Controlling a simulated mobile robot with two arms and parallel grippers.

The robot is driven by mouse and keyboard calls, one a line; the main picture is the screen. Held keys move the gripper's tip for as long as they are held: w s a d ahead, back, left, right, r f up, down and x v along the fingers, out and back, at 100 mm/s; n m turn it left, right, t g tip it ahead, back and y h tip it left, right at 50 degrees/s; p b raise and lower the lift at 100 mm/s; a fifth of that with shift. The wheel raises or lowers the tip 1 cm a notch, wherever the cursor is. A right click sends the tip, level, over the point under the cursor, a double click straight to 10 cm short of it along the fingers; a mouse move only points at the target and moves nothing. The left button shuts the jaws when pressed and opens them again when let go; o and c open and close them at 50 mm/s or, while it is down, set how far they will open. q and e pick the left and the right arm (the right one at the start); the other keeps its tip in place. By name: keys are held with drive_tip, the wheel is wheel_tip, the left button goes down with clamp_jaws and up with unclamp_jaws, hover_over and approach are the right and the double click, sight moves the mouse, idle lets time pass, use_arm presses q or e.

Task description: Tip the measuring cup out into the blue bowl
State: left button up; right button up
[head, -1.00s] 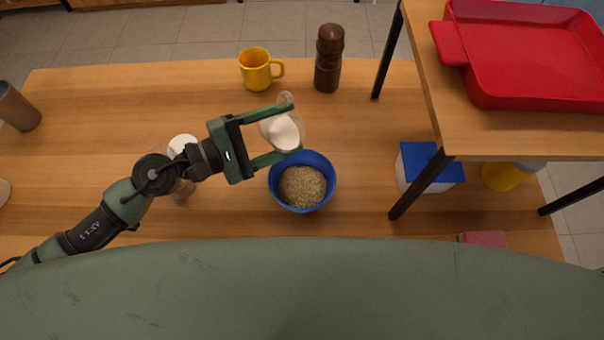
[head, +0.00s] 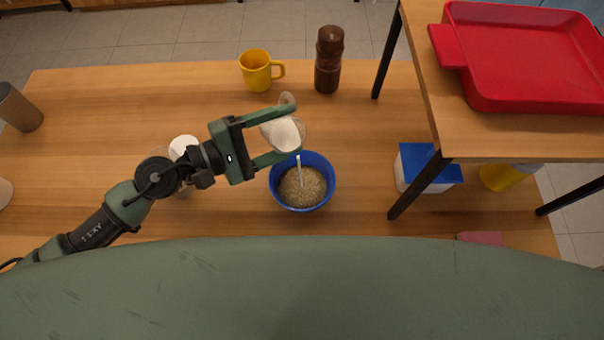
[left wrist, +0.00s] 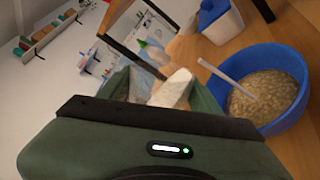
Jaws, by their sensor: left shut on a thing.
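My left gripper (head: 283,134) is shut on a clear measuring cup (head: 284,131) holding white contents. The cup is tilted above the upper edge of the blue bowl (head: 329,190), and a thin white stream (head: 299,170) falls from its lip into the bowl. The bowl holds a pale brown grainy fill (head: 302,190). In the left wrist view, the cup (left wrist: 173,90) is between the fingers with white contents, the stream (left wrist: 222,76) runs down towards the grainy fill, and the blue bowl (left wrist: 297,112) is at the right. My right gripper is not in view.
A yellow mug (head: 256,71) and a dark brown mill (head: 329,62) stand behind the bowl. A shelf with a red tray (head: 530,92) is at right, with a blue-lidded container (head: 418,165) beneath it. A white-topped container (head: 183,147) stands beside my left arm.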

sight(293, 148)
use_arm(q)
drive_tip(key=shift+r+m, duration=0.15)
drive_tip(key=shift+m, duration=0.15)
drive_tip(key=shift+s+d+f+m, duration=0.1)
drive_tip(key=shift+s+f+m, duration=0.1)
drive_tip(key=shift+f+m, duration=0.45)
idle(1.1)
drive_tip(key=shift+s+d+r+m+t+y+p, duration=0.2)
drive_tip(key=shift+s+d+m+p, duration=0.1)
drive_tip(key=shift+s+m, duration=0.15)
drive_tip(key=shift+s+d+r+m+t+y+p, duration=0.1)
drive_tip(key=shift+s+d+m+t+p, duration=0.15)
drive_tip(key=shift+s+m, duration=0.15)
idle(0.7)
drive_tip(key=shift+s+d+r+m, duration=0.1)
drive_tip(key=shift+s+r+m, duration=0.05)
drive_tip(key=shift+m, duration=0.4)
drive_tip(key=shift+s+r+m, duration=0.1)
drive_tip(key=shift+s+m, duration=0.05)
drive_tip(key=shift+m, duration=0.4)
idle(0.8)
